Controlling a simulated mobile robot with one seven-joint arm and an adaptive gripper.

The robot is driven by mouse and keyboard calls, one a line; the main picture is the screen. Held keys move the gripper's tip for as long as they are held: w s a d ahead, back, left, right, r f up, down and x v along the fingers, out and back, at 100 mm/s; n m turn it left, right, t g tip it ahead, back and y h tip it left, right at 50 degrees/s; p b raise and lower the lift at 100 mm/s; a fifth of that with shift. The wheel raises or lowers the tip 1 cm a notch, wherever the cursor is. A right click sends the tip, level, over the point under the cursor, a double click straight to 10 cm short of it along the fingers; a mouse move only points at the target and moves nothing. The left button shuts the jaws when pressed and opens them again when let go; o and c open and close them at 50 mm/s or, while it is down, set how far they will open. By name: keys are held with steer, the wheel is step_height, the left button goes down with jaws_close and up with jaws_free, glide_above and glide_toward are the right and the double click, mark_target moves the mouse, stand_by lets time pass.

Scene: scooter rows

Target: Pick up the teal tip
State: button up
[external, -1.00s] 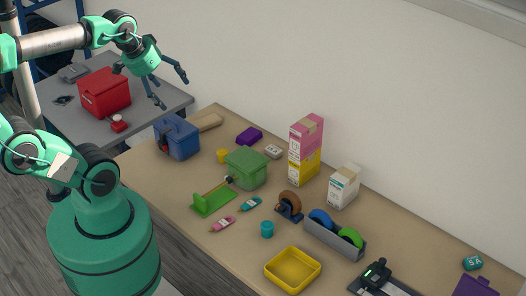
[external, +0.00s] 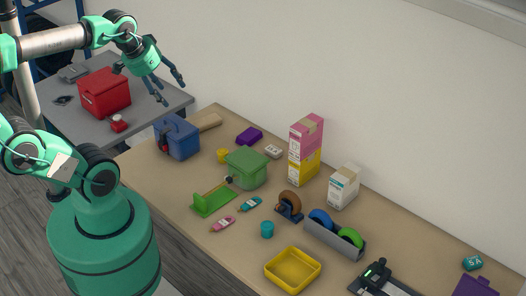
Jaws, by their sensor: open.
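Several teal things are on the brown table, and I cannot tell for certain which is the teal tip. A small teal cylinder (external: 267,229) stands near the middle of the table, behind the yellow tray. A small teal tube-like bottle (external: 251,203) lies behind it, beside a pink one. A teal block with pale markings (external: 473,263) is at the far right. My gripper (external: 173,95) is open and empty, raised at the upper left, well away from all of these.
A yellow tray (external: 292,286), green box (external: 246,166), green bracket (external: 213,202), brown tape dispenser (external: 289,206) and grey holder with rolls (external: 334,242) crowd the middle. Tall pink-and-yellow (external: 305,152) and white (external: 344,187) boxes stand behind. A blue box (external: 177,139) is below my gripper.

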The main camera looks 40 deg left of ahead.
steer(key=m+g, duration=0.6)
steer(key=m, duration=0.1)
glide_above(267, 226)
step_height(267, 226, down, 29)
steer(key=shift+w+p, duration=0.1)
steer(key=shift+p, duration=0.25)
steer(key=shift+f, duration=0.15)
steer(key=shift+f+b, duration=0.7)
steer(key=shift+f, duration=3.5)
